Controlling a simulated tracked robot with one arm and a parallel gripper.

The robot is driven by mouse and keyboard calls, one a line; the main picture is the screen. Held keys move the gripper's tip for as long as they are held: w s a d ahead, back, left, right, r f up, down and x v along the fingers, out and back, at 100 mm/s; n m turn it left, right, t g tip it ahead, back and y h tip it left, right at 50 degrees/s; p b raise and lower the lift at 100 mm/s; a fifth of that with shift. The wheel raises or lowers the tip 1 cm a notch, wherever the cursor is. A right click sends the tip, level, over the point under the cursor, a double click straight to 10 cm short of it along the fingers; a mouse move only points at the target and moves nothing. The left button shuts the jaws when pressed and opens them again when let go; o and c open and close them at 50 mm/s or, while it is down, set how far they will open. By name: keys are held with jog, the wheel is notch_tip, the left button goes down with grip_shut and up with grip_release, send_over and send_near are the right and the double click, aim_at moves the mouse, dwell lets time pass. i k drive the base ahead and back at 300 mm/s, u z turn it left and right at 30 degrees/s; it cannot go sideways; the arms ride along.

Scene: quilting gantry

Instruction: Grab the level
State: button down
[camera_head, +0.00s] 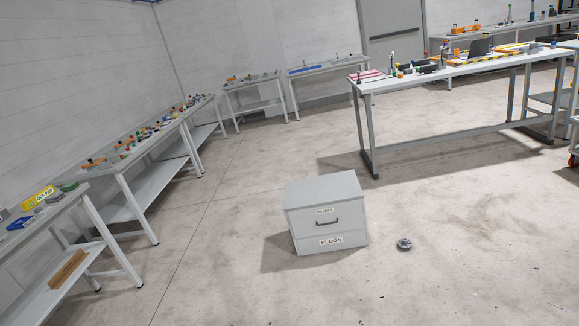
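My gripper is not in view. I cannot pick out the level for certain; the items on the tables are small and far off. A long flat blue item (305,69) lies on the back table. A yellow box-like item (39,198) with dark lettering stands on the near left table, beside a blue item (20,223). Several small coloured items, some orange (95,161), lie along the left table.
A grey drawer cabinet (324,203) labelled PLUGS stands on the floor in the middle. A small dark round item (404,244) lies to its right. A white worktable (440,75) with tools stands at the right. The floor (225,270) left of the cabinet is clear.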

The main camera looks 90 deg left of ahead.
aim_at(34, 200)
jog(key=u, duration=1.45)
jog(key=i, duration=0.2)
jog(key=u, duration=2.5)
jog(key=k, duration=0.85)
jog(key=u, duration=0.25)
jog(key=i, duration=0.85)
jog(key=z, duration=0.1)
